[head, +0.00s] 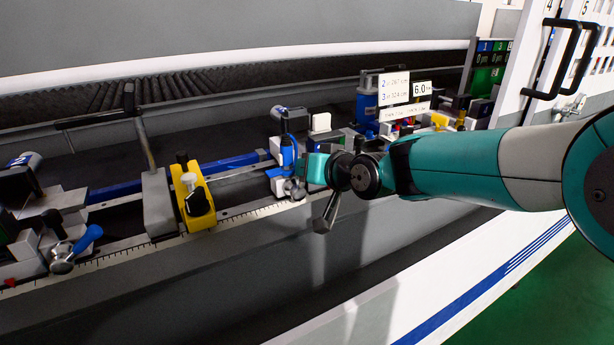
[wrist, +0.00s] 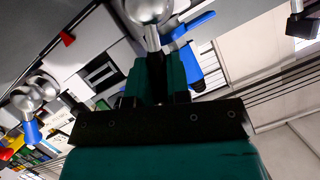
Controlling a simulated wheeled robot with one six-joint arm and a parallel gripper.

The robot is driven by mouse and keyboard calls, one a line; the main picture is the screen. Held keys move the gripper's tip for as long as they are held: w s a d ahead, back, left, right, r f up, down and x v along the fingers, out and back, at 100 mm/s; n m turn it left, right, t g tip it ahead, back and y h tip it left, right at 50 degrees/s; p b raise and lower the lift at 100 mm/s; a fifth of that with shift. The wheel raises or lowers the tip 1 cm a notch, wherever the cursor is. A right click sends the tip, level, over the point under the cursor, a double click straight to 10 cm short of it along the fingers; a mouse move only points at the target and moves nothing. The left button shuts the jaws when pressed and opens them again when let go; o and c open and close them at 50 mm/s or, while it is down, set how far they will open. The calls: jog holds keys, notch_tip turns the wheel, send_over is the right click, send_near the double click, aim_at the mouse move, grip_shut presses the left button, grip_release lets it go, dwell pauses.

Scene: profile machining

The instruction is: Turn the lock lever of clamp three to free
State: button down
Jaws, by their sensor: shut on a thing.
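My gripper (head: 314,170) is at a clamp with a blue upright part (head: 287,152) in the middle of the rail. The clamp's lock lever has a round silver hub (head: 296,188), which also shows at the top of the wrist view (wrist: 149,9). In the wrist view my gripper (wrist: 157,78) is shut on the lever's arm, whose silver neck (wrist: 152,38) runs from the hub into the jaws. The lever's outer end is hidden between the fingers. I cannot read a number on this clamp.
At left, another clamp has a silver hub with a blue lever (head: 89,238). A yellow block (head: 194,198) with a black knob and a grey block (head: 158,203) stand between the two clamps. Signs (head: 394,88) and a blue device (head: 367,103) stand behind at right.

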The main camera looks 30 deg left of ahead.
jog(key=shift+w+d+f+m+g+b, duration=0.1)
jog(key=shift+w+m+g+b, duration=0.2)
jog(key=shift+m+g, duration=0.1)
jog(key=shift+y, duration=0.3)
jog(key=c, duration=1.1)
grip_release()
jog(key=shift+d, duration=0.1)
jog(key=b+v, duration=0.3)
jog(key=v, duration=1.4)
jog(key=shift+s, duration=0.2)
